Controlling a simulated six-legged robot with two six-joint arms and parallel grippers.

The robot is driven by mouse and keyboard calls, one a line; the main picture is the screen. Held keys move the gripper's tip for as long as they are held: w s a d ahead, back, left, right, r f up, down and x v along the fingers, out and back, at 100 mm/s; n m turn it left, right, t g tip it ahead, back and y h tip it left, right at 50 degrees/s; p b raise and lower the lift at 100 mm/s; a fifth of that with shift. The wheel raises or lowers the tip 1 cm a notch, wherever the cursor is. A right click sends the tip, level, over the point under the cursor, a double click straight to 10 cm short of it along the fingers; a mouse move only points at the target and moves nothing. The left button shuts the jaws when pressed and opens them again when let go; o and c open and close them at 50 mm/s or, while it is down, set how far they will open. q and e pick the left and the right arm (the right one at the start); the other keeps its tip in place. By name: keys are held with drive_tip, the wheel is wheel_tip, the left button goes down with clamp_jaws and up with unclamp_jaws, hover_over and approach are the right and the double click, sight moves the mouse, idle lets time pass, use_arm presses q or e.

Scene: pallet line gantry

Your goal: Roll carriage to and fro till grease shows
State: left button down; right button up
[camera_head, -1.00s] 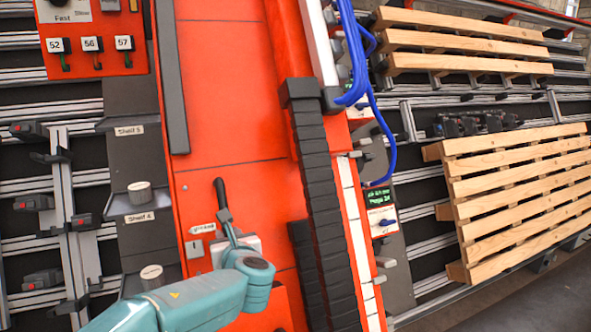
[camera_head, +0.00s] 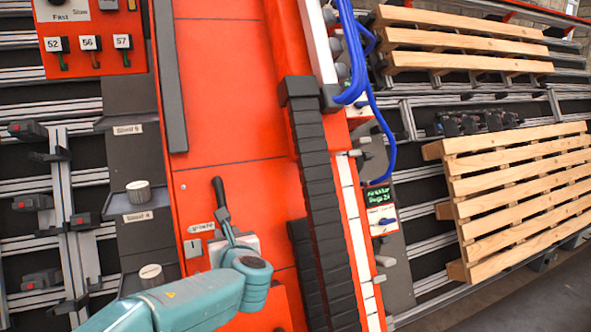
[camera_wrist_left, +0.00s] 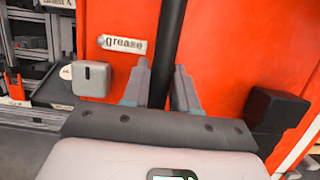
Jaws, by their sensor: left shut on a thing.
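My left arm comes in from the bottom left in the head view. Its gripper (camera_head: 227,228) is at the red upright panel (camera_head: 230,120), shut on a black lever (camera_head: 218,192). In the left wrist view the black lever (camera_wrist_left: 168,45) stands between the two fingers of my gripper (camera_wrist_left: 160,85). A white "grease" label (camera_wrist_left: 123,44) is left of the lever on the red face; the label also shows in the head view (camera_head: 202,228). I cannot tell which part is the carriage. My right gripper is in neither view.
A black segmented cable chain (camera_head: 315,170) runs down right of the lever. Blue hoses (camera_head: 360,60) hang beside it, above a small green display (camera_head: 381,196). Wooden pallets (camera_head: 520,180) stand at right. Grey shelf units (camera_head: 140,150) are at left. A grey box (camera_wrist_left: 91,79) sits under the label.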

use_arm(q)
drive_tip(key=shift+s+a+f+b, duration=0.15)
drive_tip(key=shift+a+b, duration=0.15)
drive_tip(key=shift+a, duration=0.4)
drive_tip(key=shift+s+a, duration=0.4)
drive_tip(key=shift+a, duration=0.2)
drive_tip(key=shift+r, duration=0.2)
drive_tip(key=shift+d, duration=0.3)
drive_tip(key=c, duration=0.5)
unclamp_jaws()
drive_tip(key=shift+w+d, duration=0.25)
drive_tip(key=shift+s+a, duration=0.2)
drive_tip(key=shift+a, duration=0.2)
drive_tip(key=shift+d, duration=0.1)
drive_tip(key=shift+w+d, duration=0.1)
